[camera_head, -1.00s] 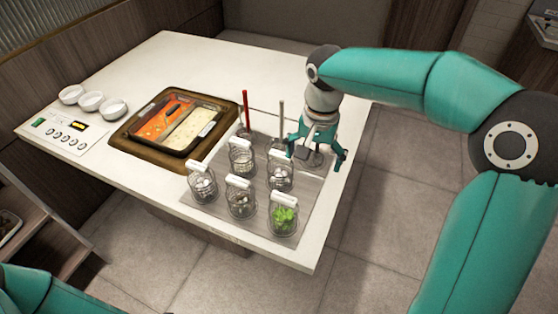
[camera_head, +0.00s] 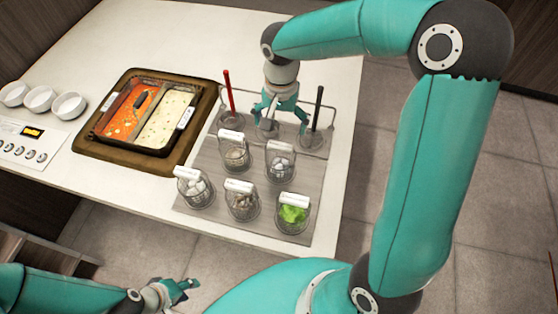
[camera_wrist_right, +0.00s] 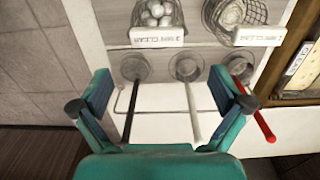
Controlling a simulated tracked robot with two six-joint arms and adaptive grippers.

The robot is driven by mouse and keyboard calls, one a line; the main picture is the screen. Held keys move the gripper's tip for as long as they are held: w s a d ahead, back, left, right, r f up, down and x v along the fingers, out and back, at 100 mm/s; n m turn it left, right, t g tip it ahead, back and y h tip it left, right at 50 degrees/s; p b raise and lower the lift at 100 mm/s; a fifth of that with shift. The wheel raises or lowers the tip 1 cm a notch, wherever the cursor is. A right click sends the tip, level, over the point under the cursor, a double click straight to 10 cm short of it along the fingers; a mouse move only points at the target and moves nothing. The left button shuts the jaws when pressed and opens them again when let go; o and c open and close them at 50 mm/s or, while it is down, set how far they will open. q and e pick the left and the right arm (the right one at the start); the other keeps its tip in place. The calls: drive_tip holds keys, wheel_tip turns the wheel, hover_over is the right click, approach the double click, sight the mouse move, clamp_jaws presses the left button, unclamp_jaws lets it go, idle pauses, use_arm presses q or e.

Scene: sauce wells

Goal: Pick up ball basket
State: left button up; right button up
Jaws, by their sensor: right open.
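The ball basket (camera_head: 280,165), a wire basket of pale balls with a white handle, stands in the back row, right side, of the grey mat. In the right wrist view it shows at the top (camera_wrist_right: 157,14), partly cut off. My right gripper (camera_head: 279,118) is open and empty behind the baskets, above the utensil holder, apart from the ball basket. In the wrist view its open fingers (camera_wrist_right: 160,78) straddle the grey utensil's handle without visibly gripping it. My left gripper (camera_head: 174,292) is low at the left, off the counter's front; its jaw state is unclear.
Other baskets stand close by: one beside it (camera_head: 234,155), and in front white pieces (camera_head: 196,190), brown pieces (camera_head: 241,203) and green leaves (camera_head: 292,216). Red (camera_head: 228,92) and black (camera_head: 318,105) handles rise beside my right gripper. A two-part soup pot (camera_head: 148,148) is left.

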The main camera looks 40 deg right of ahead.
sight(280, 144)
drive_tip(key=f, duration=0.2)
drive_tip(key=shift+s+f, duration=0.35)
drive_tip(key=shift+f, duration=0.05)
drive_tip(key=shift+a+f, duration=0.1)
drive_tip(key=shift+f, duration=0.45)
drive_tip(key=f, duration=0.1)
drive_tip(key=f+p, duration=0.1)
drive_tip(key=f, duration=0.2)
drive_tip(key=shift+s+a, duration=0.2)
drive_tip(key=shift+a, duration=0.05)
drive_tip(key=shift+f, duration=0.2)
drive_tip(key=c, duration=1.1)
drive_tip(key=shift+o, duration=0.2)
drive_tip(key=shift+w+r, duration=0.1)
